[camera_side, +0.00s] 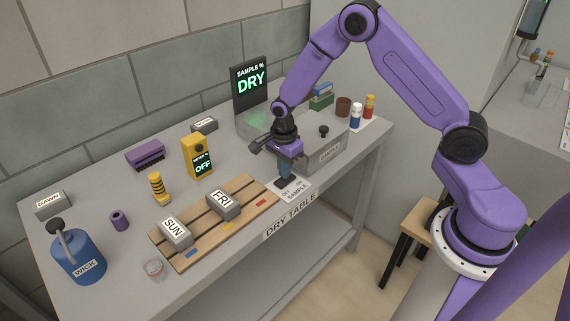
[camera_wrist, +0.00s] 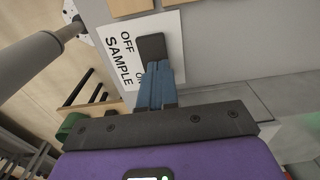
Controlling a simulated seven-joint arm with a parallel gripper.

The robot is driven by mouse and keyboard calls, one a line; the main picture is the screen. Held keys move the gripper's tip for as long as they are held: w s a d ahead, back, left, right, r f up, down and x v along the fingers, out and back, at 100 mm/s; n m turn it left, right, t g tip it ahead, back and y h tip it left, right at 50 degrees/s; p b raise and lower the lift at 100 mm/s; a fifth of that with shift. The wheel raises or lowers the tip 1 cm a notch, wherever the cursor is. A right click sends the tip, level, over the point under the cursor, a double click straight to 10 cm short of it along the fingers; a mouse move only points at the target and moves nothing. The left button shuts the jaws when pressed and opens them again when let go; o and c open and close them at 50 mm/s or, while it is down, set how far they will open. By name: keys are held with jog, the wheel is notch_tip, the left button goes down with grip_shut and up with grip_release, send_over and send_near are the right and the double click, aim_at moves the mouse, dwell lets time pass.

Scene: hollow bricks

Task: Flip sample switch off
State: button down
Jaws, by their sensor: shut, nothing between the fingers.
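The white SAMPLE switch plate (camera_side: 294,191) lies at the table's front edge, right of the slatted rack. It carries the words OFF and ON, and it also shows in the wrist view (camera_wrist: 120,62). My gripper (camera_side: 284,178) points down at the plate, its blue fingers together and empty. In the wrist view my gripper (camera_wrist: 157,74) reaches a dark block (camera_wrist: 152,46) that lies beside the word OFF. The fingers partly cover this block and the ON label. I cannot tell whether they touch it, or which way the switch is set.
A display (camera_side: 251,82) reading SAMPLE % DRY stands behind a grey machine (camera_side: 328,149) beside my gripper. The slatted rack (camera_side: 192,255) holds bricks marked SUN (camera_side: 176,233) and FRI (camera_side: 223,205). A yellow meter (camera_side: 197,157) reads OFF. A blue WICK bottle (camera_side: 78,258) stands front left.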

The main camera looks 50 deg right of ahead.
notch_tip(320, 180, up, 14)
dwell(0.6)
jog(key=shift+s+d+f, duration=0.15)
jog(key=shift+s+d, duration=0.2)
jog(key=shift+d, duration=0.2)
dwell(0.5)
jog(key=shift+f, duration=0.1)
notch_tip(320, 180, down, 14)
jog(key=shift+d+r, duration=0.1)
jog(key=shift+d, duration=0.05)
dwell(0.5)
